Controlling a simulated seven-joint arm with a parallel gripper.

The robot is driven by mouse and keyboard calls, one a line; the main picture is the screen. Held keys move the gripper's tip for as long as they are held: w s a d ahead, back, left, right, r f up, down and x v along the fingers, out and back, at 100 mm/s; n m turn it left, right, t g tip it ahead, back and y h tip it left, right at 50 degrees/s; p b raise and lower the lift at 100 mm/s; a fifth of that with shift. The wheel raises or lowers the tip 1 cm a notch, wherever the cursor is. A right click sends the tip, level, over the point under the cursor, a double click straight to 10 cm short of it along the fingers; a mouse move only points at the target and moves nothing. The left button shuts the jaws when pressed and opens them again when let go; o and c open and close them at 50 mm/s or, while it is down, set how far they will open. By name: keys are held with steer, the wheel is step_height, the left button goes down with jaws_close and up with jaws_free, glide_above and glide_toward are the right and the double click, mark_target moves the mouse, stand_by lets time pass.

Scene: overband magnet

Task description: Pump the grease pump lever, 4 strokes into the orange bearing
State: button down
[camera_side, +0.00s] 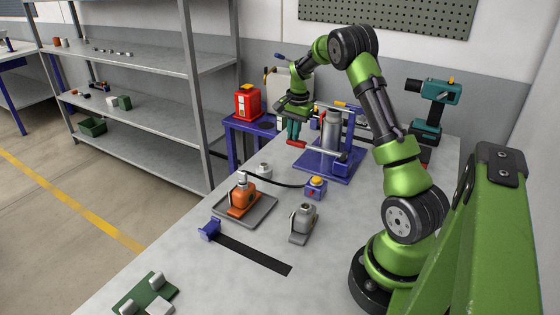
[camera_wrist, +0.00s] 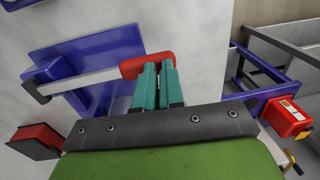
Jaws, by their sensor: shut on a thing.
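The grease pump (camera_side: 331,128) is a grey cylinder on a blue base plate (camera_side: 318,166) at the back of the table. Its lever (camera_side: 318,150) is a pale bar with a red grip (camera_side: 296,143) at its left end. My gripper (camera_side: 294,130), with teal fingers, is shut on the red grip; the wrist view shows the fingertips on the grip (camera_wrist: 147,65). The lever looks near level in the side view. The orange bearing (camera_side: 241,198) sits on a grey tray (camera_side: 262,208), with a dark hose (camera_side: 272,184) near it. A grey bearing (camera_side: 303,223) stands to its right.
A red box (camera_side: 247,102) is on a blue stand behind. A teal drill (camera_side: 433,105) is at the back right.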

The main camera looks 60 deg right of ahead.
steer(key=shift+s+f, duration=0.15)
steer(key=shift+f, duration=0.25)
step_height(320, 180, up, 15)
steer(key=shift+w+d+f, duration=0.1)
steer(key=shift+w, duration=0.1)
stand_by(0.5)
steer(key=s+a+n+t, duration=0.2)
steer(key=s+a+n, duration=0.2)
steer(key=a, duration=0.7)
steer(key=s+a+r+n+t+y, duration=0.1)
steer(key=s+a+n, duration=0.4)
steer(key=a, duration=0.7)
steer(key=s+a+r+n+t+y, duration=0.1)
steer(key=s+a+n+t, duration=0.2)
steer(key=a, duration=0.9)
steer(key=s+n, duration=0.2)
steer(key=s, duration=0.2)
steer(key=shift+a+r, duration=0.2)
steer(key=shift+a, duration=0.05)
